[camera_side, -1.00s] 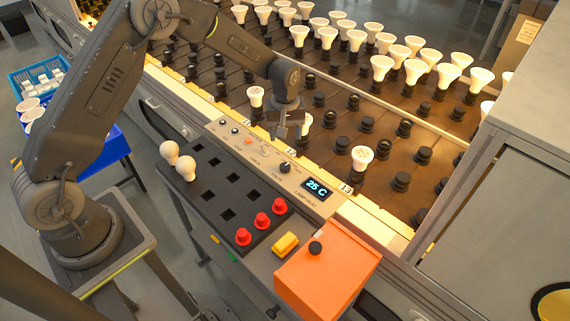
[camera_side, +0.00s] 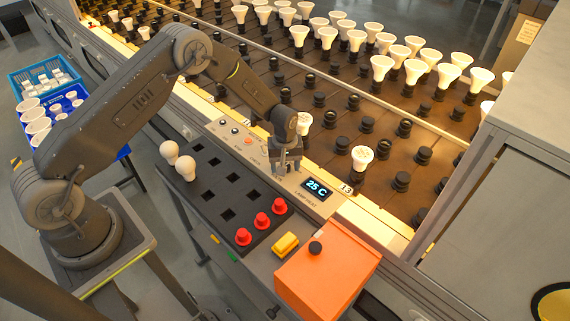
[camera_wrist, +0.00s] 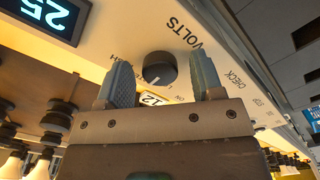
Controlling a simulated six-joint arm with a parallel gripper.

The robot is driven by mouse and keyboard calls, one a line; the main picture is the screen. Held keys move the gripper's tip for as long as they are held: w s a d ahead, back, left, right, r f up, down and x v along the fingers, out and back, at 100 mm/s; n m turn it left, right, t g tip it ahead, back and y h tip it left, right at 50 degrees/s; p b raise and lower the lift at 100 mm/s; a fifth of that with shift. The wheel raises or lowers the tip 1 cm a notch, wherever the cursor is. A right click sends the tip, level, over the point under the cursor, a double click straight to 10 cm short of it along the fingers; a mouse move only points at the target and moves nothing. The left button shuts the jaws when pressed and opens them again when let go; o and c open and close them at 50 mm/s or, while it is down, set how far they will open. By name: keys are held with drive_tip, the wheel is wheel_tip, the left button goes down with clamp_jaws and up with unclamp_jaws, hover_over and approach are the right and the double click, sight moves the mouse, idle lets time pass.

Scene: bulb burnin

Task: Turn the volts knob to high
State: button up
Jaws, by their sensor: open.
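The volts knob (camera_wrist: 158,70) is a round black knob with a pale pointer mark, on the cream panel beside the printed word VOLTS. In the wrist view its mark faces the lower edge, towards my gripper's body, near the letter L. The letter H is printed to the left. My gripper (camera_wrist: 163,76) is open, with one finger on each side of the knob in that view and visible gaps to it. In the side view my gripper (camera_side: 285,168) is low over the panel and hides the knob. I cannot tell whether the fingertips are level with it.
An orange box (camera_side: 325,275), a yellow button (camera_side: 285,245) and red knobs (camera_side: 262,221) stand nearer the front. Two white bulbs (camera_side: 185,168) stand at left. The bulb conveyor (camera_side: 330,130) lies behind the panel.

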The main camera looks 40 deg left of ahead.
drive_tip(key=c, duration=0.9)
drive_tip(key=shift+m, duration=0.3)
drive_tip(key=m, duration=0.3)
drive_tip(key=shift+m, duration=2.1)
drive_tip(key=o, duration=0.9)
